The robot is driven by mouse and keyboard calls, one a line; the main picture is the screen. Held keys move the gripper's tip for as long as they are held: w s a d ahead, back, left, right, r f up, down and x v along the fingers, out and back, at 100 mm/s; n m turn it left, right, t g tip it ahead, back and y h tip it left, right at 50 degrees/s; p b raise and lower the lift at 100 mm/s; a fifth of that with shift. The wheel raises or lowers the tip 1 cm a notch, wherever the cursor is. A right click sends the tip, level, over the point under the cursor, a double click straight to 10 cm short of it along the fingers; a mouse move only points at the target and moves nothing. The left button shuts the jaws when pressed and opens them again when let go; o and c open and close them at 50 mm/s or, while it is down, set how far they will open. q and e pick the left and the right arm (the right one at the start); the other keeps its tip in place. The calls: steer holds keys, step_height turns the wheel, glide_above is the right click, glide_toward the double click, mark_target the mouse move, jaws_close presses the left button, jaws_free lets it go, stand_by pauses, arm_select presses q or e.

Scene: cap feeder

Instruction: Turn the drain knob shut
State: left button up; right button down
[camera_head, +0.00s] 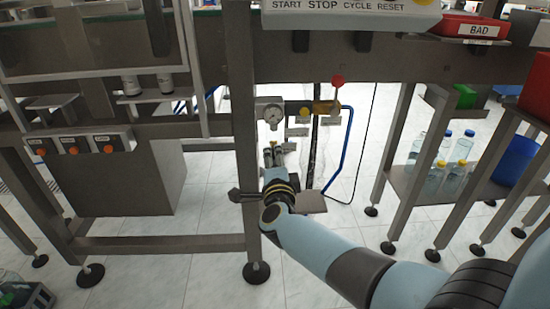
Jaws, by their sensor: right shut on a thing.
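The air unit hangs under the machine frame, with a round pressure gauge (271,115), a yellow part (304,115) and a red knob (338,80) on top. My right gripper (273,152) is just below the gauge, at the lower end of the unit, small and far off in the view. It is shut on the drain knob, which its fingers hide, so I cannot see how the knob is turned. My right arm reaches in from the lower right. My left gripper is not in view.
A steel post (244,150) stands close left of my right gripper. A blue hose (346,150) and a black cable hang to the right. Clear bottles (462,148) with blue and yellow caps stand on a right-hand shelf. A red BAD bin (470,29) is above. Tiled floor is open below.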

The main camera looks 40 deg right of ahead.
steer(key=c, duration=1.1)
jaws_free()
steer(key=shift+a, duration=0.1)
steer(key=v, duration=1.2)
steer(key=shift+r, duration=0.1)
